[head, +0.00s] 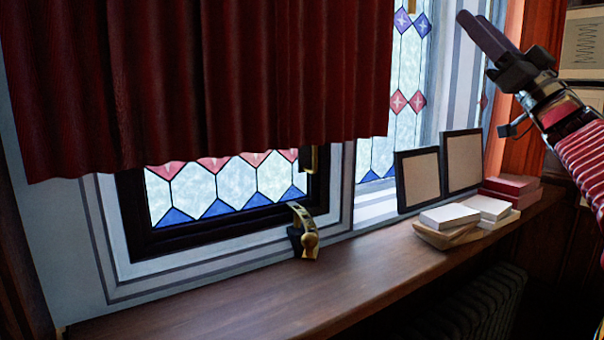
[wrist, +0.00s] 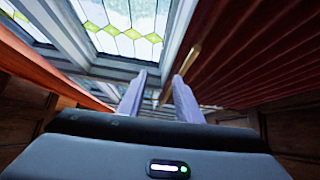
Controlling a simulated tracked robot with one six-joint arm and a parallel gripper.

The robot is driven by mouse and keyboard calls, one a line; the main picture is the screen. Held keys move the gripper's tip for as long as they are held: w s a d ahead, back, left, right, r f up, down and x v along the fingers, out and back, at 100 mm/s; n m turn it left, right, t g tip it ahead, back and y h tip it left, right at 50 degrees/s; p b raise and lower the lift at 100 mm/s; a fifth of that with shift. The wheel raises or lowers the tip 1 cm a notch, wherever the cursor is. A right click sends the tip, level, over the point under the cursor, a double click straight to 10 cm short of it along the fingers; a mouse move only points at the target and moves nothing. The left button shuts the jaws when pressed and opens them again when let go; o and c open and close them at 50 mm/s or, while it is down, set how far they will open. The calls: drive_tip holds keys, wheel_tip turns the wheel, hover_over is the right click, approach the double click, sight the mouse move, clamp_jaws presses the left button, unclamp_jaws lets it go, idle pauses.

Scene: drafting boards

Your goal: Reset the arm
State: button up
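My arm, with a red ribbed sleeve, comes in from the right edge of the head view. My gripper (head: 472,18) is raised in front of the stained-glass window at the upper right, pointing up and left. In the wrist view my gripper (wrist: 160,80) shows two purple-grey fingers with a clear gap between them. It is open and nothing is between the fingers. It is well above the sill and apart from the objects there.
A dark red curtain (head: 200,80) hangs over the left window. The wooden sill (head: 250,295) carries a brass latch (head: 308,238), two framed boards (head: 463,160), a wooden tray (head: 440,236) with white blocks, and red boxes (head: 510,188). A radiator (head: 475,308) is below. The sill's left part is clear.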

drive_tip(key=w+d+f+m+h, duration=0.3)
drive_tip(key=d+f+m+h, duration=0.25)
drive_tip(key=h, duration=0.35)
drive_tip(key=w+d+f+m+h, duration=0.3)
drive_tip(key=d+f+m+h, duration=0.3)
drive_tip(key=h, duration=0.3)
drive_tip(key=s+f+g+h, duration=0.35)
drive_tip(key=f+g, duration=0.55)
drive_tip(key=f, duration=1.1)
drive_tip(key=s+a+f+n+g+y, duration=0.1)
drive_tip(key=s+a+f+g+y, duration=0.15)
drive_tip(key=s+a+f, duration=0.6)
drive_tip(key=s+a+f+n+g+y, duration=0.15)
drive_tip(key=s+a+f+g, duration=0.35)
drive_tip(key=f, duration=0.6)
drive_tip(key=s+a+f+n+y, duration=0.1)
drive_tip(key=s+a+f+y, duration=0.1)
drive_tip(key=s+a+f, duration=0.2)
drive_tip(key=s+a+f+n+g+y, duration=0.1)
drive_tip(key=s+a+f, duration=0.3)
drive_tip(key=s+a, duration=0.6)
drive_tip(key=shift+s+a+n+y, duration=0.4)
drive_tip(key=shift+s+n+y, duration=0.15)
drive_tip(key=shift+s, duration=0.65)
drive_tip(key=shift+a, duration=0.1)
